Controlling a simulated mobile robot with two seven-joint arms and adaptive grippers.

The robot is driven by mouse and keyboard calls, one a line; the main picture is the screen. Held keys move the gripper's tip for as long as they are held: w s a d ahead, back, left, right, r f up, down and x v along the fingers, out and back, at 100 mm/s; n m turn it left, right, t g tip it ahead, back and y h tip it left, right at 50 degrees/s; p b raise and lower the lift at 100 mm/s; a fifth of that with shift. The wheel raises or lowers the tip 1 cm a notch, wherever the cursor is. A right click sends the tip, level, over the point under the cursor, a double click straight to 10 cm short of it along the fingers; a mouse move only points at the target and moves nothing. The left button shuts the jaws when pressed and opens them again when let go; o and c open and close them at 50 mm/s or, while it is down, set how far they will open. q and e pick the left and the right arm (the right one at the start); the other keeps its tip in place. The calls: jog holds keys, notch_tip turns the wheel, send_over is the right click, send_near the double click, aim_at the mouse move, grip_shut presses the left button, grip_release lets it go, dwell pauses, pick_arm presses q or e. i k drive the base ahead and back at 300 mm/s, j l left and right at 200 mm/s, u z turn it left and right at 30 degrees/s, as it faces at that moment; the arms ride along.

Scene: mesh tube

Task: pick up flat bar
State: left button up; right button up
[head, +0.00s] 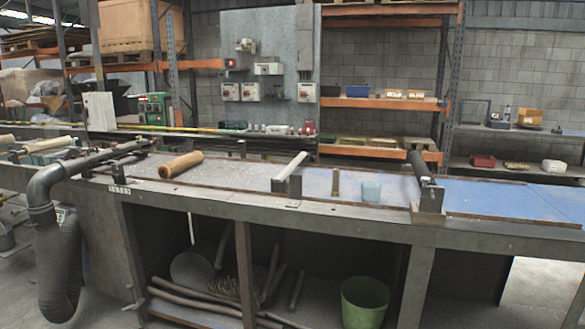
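In the head view, a long pale bar (292,165) sits tilted on a small dark support at the middle of the workbench (330,222). It looks like the flat bar, but I cannot be sure. A short, narrow brownish piece (336,184) stands just right of it and could also be a flat bar. Neither of my grippers shows in this view.
A wooden roller (181,165) lies left on the bench. A translucent blue cup (371,191) and a black cylinder on a metal stand (419,167) are to the right. A black hose (57,240) hangs at the left front. The blue top (500,198) at far right is clear.

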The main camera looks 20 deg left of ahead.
aim_at(280, 178)
jog(key=i+j+z, duration=0.15)
jog(key=z, duration=0.25)
jog(key=i+j+z, duration=0.1)
jog(key=z, duration=0.3)
jog(key=j, duration=0.1)
